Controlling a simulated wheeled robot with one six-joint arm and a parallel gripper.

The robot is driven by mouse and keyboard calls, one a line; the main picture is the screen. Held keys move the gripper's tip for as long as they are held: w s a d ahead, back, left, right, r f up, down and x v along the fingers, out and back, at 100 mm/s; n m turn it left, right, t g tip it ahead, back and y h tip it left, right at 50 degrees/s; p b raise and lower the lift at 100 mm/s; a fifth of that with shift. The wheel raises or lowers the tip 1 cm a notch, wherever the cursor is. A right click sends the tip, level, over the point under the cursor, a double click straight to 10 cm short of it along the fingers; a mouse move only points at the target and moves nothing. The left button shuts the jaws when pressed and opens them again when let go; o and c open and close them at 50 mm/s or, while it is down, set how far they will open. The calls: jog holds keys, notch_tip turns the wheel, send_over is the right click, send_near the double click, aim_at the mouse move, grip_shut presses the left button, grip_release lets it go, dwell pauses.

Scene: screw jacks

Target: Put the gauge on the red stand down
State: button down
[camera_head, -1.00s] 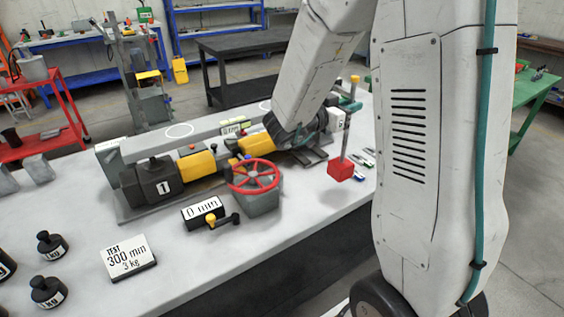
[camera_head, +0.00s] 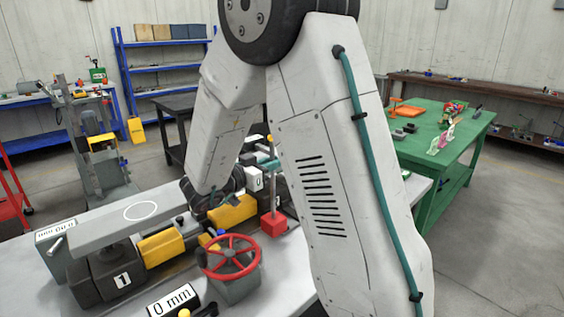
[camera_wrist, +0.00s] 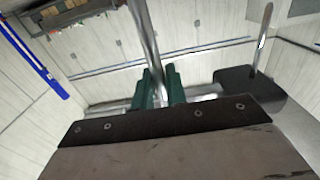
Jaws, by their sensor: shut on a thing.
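The gauge's red stand has a red block base (camera_head: 274,223) with a thin upright metal post and a small yellow top. In the head view it is to the right of my wrist and just behind the red handwheel. My gripper (camera_wrist: 160,88) shows in the wrist view with its green fingers closed around a metal post (camera_wrist: 146,35). In the head view the fingers are hard to make out beside my arm. I cannot tell whether the red base touches the surface below it.
The red handwheel (camera_head: 229,257) and the yellow-and-black jack marked 1 (camera_head: 121,280) stand close by on the grey bench. A "0 mm" sign (camera_head: 173,302) is in front. A green table (camera_head: 460,150) stands at the right, with open floor beyond the bench.

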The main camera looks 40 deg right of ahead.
jog(key=shift+w+a+f, duration=0.15)
jog(key=shift+w+f, duration=0.1)
jog(key=shift+f, duration=0.3)
jog(key=shift+w+a+f, duration=0.1)
jog(key=shift+w+f, duration=0.15)
jog(key=shift+f, duration=0.35)
jog(key=shift+w+a+f, duration=0.15)
jog(key=shift+w+f, duration=0.1)
jog(key=shift+f, duration=0.4)
jog(key=c, duration=1.4)
grip_release()
jog(key=shift+f, duration=0.1)
jog(key=shift+c, duration=0.2)
